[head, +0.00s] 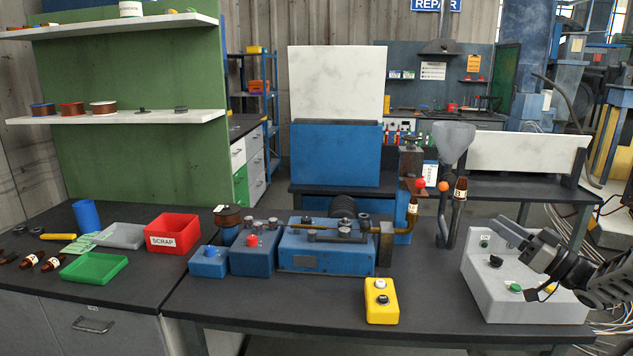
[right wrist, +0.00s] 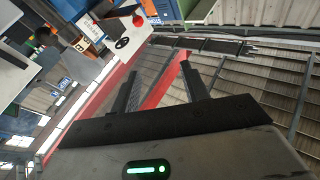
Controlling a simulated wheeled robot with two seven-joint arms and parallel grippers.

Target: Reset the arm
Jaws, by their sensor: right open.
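My right arm comes in from the right edge of the head view. Its gripper (head: 508,230) is over the grey control box (head: 480,284), pointing left. In the right wrist view the two dark fingers of this gripper (right wrist: 159,80) stand apart with nothing between them. A red beam and slatted wall show behind them. The control box has a green button (head: 515,288) and dark knobs; the arm hides part of its right side. Whether the gripper touches the box cannot be told. My left arm and gripper are not in the head view.
A blue machine (head: 325,255) stands mid-table, with a grey funnel (head: 453,140) to its right. A yellow button box (head: 381,301) sits near the front edge. A red scrap bin (head: 172,233) and green tray (head: 93,267) lie on the left bench. Bare tabletop (head: 430,305) lies between the yellow and grey boxes.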

